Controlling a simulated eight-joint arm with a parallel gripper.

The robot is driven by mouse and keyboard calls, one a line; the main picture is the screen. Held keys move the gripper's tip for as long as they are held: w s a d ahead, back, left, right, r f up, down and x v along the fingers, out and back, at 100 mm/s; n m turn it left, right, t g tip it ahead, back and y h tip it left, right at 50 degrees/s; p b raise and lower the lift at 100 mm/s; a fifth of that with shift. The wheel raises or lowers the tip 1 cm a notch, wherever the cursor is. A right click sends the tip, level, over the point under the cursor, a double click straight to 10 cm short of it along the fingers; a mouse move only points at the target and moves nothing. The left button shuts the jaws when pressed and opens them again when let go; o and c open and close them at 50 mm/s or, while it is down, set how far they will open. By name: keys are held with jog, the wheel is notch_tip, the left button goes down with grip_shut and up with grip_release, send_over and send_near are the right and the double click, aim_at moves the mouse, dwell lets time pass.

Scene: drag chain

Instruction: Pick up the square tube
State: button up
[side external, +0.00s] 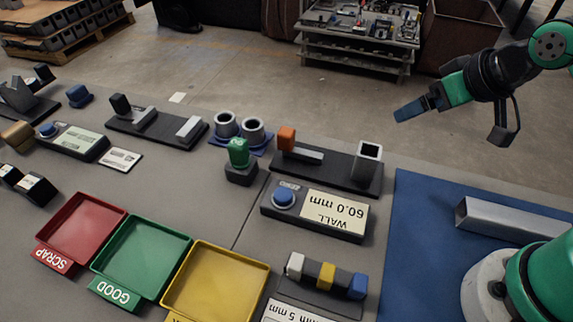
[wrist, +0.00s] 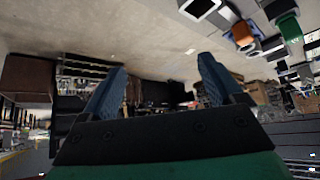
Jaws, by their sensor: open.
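The square tube (side external: 510,218) is a long grey metal bar with an open square end. It lies on the blue mat (side external: 412,240) at the right of the side external view, partly hidden by my base. My gripper (side external: 408,111) is raised above and well apart from it, at the upper right. In the wrist view my gripper (wrist: 160,82) shows two blue ribbed fingers set apart with nothing between them. I cannot make out the long tube in the wrist view.
A gauge with an orange block (side external: 286,139) and an upright square-ended post (side external: 367,165) stands left of the mat. Red (side external: 82,228), green (side external: 142,255) and yellow (side external: 215,282) trays lie further left.

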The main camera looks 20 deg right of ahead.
jog(key=n+g+y, duration=0.3)
jog(key=n+g, duration=0.1)
jog(key=n, duration=0.5)
send_over(369, 153)
jog(key=s, duration=0.2)
notch_tip(369, 153, down, 5)
jog(key=shift+x, duration=2.7)
jog(key=shift+s+d+f, duration=0.1)
jog(key=shift+s+d, duration=0.05)
jog(key=shift+s, duration=0.05)
grip_shut()
